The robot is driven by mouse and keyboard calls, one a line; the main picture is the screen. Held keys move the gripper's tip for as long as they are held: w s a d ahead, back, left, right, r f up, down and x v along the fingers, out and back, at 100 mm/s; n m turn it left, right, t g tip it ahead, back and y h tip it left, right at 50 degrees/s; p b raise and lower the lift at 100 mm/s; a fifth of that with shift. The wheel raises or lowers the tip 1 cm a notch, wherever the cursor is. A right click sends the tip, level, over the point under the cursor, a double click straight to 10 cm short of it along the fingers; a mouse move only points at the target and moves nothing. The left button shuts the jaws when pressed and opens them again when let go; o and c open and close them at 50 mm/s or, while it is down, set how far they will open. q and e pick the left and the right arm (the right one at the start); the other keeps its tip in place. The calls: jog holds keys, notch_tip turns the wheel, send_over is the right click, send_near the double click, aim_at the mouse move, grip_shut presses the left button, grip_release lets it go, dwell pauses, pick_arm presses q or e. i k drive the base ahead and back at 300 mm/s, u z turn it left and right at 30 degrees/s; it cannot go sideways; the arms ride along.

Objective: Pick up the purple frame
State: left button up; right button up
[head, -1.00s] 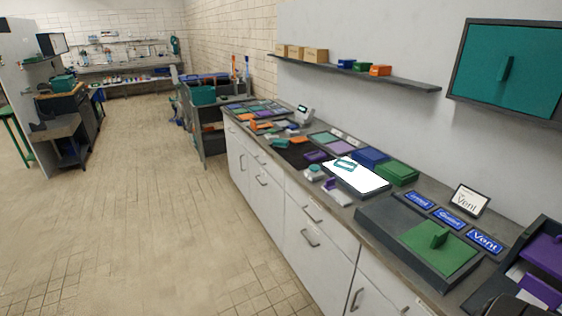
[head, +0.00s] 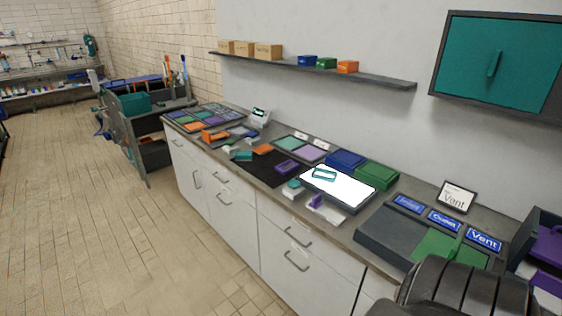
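A small purple frame (head: 287,168) lies on the dark mat (head: 262,163) on the counter, left of the lit white panel. It is small in the head view, so its opening is hard to make out. A teal frame (head: 324,174) lies on the white panel (head: 350,190). Neither gripper can be seen; only a dark part of my own arm shows at the bottom right, over the counter's near end.
Blue (head: 346,159) and green (head: 377,175) boxes stand behind the panel. White blocks with teal (head: 294,184) and purple (head: 317,202) parts sit at the counter's front edge. A dark tray (head: 392,234) is nearer. Floor (head: 100,230) at left is clear.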

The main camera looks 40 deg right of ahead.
aim_at(286, 167)
jog(key=z, duration=0.4)
jog(key=i, duration=0.9)
jog(key=z, duration=1.35)
jog(key=i, duration=0.6)
jog(key=z, duration=0.65)
